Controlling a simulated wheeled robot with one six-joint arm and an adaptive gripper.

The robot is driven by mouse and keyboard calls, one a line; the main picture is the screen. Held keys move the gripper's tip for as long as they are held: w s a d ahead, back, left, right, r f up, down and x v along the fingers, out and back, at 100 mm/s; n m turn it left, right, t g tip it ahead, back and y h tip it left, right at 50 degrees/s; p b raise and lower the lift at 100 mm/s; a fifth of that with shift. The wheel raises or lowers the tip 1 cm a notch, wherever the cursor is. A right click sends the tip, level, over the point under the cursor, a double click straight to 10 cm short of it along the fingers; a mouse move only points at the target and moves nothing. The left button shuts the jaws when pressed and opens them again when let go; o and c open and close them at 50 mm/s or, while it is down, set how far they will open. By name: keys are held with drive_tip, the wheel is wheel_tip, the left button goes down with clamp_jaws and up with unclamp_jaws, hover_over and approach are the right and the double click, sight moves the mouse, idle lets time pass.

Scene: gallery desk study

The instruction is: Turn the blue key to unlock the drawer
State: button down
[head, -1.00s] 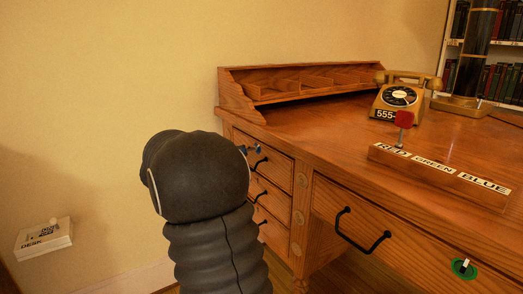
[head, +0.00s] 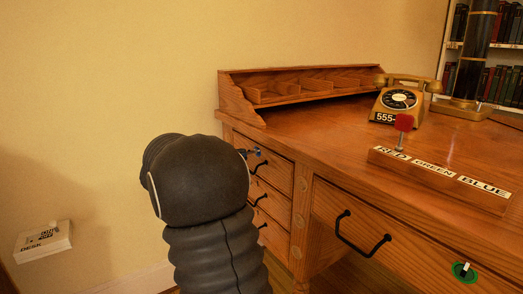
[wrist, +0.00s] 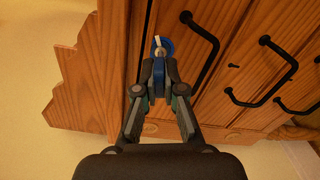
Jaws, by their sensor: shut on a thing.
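The blue key (wrist: 166,44) sits at the lock on the front of the desk's top left drawer (head: 277,167). My gripper (wrist: 159,68) is shut on the key, with its fingertips close to the drawer face in the wrist view. In the head view only a small bit of blue (head: 257,150) shows past my dark arm, which hides most of the gripper and the lock. The drawer looks closed, and its black handle (wrist: 201,50) is just to the right of the key in the wrist view.
Lower drawers with black handles are below. A wide drawer (head: 335,205) has a green-ringed lock (head: 464,272). A white box (head: 44,242) is at lower left.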

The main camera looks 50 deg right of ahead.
drive_tip(key=shift+m, duration=2.2)
drive_tip(key=c, duration=0.7)
unclamp_jaws()
drive_tip(key=shift+r+p, duration=0.1)
drive_tip(key=shift+p, duration=0.3)
drive_tip(key=shift+n+p, duration=0.7)
drive_tip(key=shift+n, duration=0.2)
drive_tip(key=shift+a, duration=0.1)
